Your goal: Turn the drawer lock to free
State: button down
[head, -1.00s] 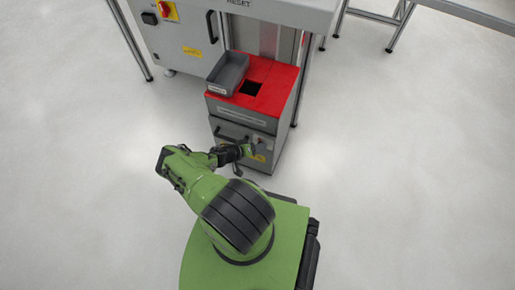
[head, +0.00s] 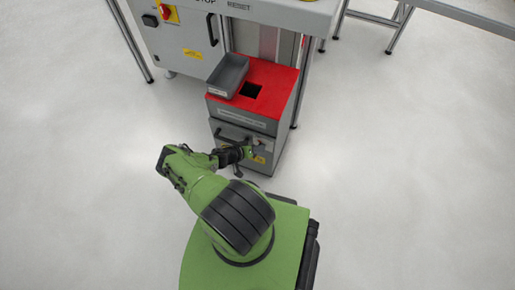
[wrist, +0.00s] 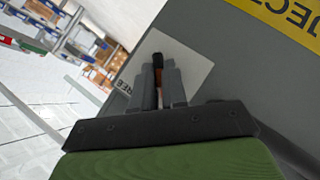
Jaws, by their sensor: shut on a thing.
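The drawer lock has a pale plate (wrist: 190,65) on the grey drawer front in the wrist view. Its lettering is partly covered; "FREE" shows near the left edge. A thin dark and reddish-brown lock handle (wrist: 158,72) stands between my gripper's fingers (wrist: 160,88), which are shut on it. The lock handle is too small to make out there. The handle's exact angle against the plate's marks cannot be told.
The drawer unit has a red top (head: 283,82) with a dark square opening and a grey bin (head: 228,76). A yellow label (wrist: 290,18) lies beside the lock plate. Floor on both sides is clear.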

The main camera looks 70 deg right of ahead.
jog(key=shift+s+a, duration=0.1)
jog(key=shift+s, duration=0.05)
jog(key=m+t, duration=0.2)
jog(key=t, duration=0.2)
jog(key=s+m+t+h, duration=0.1)
jog(key=m+t, duration=0.2)
jog(key=t, duration=0.1)
jog(key=m+t, duration=0.2)
jog(key=t, duration=0.3)
jog(key=shift+s+a+f, duration=0.15)
jog(key=shift+s+f, duration=0.15)
jog(key=shift+s, duration=0.1)
jog(key=shift+r+m+b, duration=0.1)
jog(key=shift+m+b, duration=0.3)
jog(key=shift+b, duration=0.05)
